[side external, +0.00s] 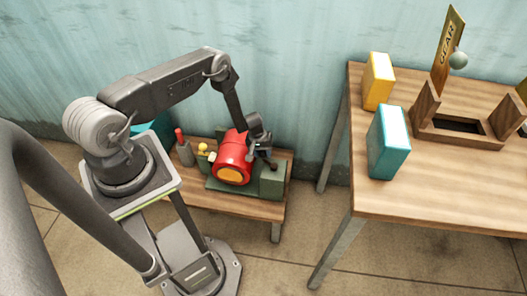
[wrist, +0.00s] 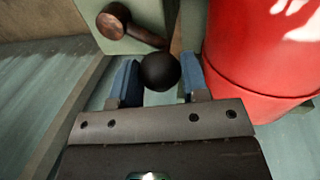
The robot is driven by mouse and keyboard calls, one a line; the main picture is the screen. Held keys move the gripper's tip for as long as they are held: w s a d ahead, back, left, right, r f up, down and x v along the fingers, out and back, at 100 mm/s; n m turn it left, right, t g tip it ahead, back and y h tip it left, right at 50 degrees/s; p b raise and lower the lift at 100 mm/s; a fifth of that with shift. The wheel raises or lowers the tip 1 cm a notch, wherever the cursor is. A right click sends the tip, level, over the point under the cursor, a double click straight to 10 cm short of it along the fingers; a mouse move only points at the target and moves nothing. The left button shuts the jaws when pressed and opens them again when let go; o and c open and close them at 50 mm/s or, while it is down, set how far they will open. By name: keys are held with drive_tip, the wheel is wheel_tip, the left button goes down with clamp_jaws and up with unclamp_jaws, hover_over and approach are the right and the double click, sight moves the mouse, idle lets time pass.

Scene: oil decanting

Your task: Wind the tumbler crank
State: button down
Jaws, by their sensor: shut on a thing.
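The red tumbler drum (side external: 235,150) with an orange end lies on a green base on the low wooden bench. Its red side fills the right of the wrist view (wrist: 270,50). The crank arm (wrist: 143,36) is a brown metal rod with a round hub at its upper left end. A dark ball knob (wrist: 160,70) is at its near end. My gripper (side external: 266,154) is beside the drum. In the wrist view its blue fingers (wrist: 158,84) are shut on the knob, one at each side. The knob is hard to make out in the side view.
The low bench (side external: 230,203) also carries a grey bottle with a red top (side external: 184,150), a small yellow ball (side external: 202,147) and a green block (side external: 272,182). A taller table (side external: 450,185) at right holds yellow (side external: 377,80) and teal (side external: 388,142) boxes.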

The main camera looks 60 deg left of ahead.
drive_tip(key=shift+s+d+n+y, duration=0.25)
drive_tip(key=shift+s+n, duration=0.25)
drive_tip(key=shift+n, duration=0.5)
drive_tip(key=shift+s+d+n+y, duration=0.15)
drive_tip(key=shift+s+d+n, duration=0.25)
drive_tip(key=shift+n, duration=0.6)
drive_tip(key=shift+s+d+n+t+y, duration=0.1)
drive_tip(key=shift+s+d+n+y, duration=0.15)
drive_tip(key=shift+n, duration=0.45)
drive_tip(key=shift+s+d+n+t, duration=0.1)
drive_tip(key=shift+s+d+n, duration=0.2)
drive_tip(key=shift+n, duration=0.4)
drive_tip(key=shift+s+d+n+t+y, duration=0.15)
drive_tip(key=shift+s+n, duration=0.2)
drive_tip(key=shift+n, duration=0.35)
drive_tip(key=c, duration=0.6)
unclamp_jaws()
drive_tip(key=shift+c, duration=0.2)
drive_tip(key=shift+r, duration=0.1)
drive_tip(key=v, duration=1.3)
drive_tip(key=shift+r, duration=0.35)
drive_tip(key=shift+a, duration=0.1)
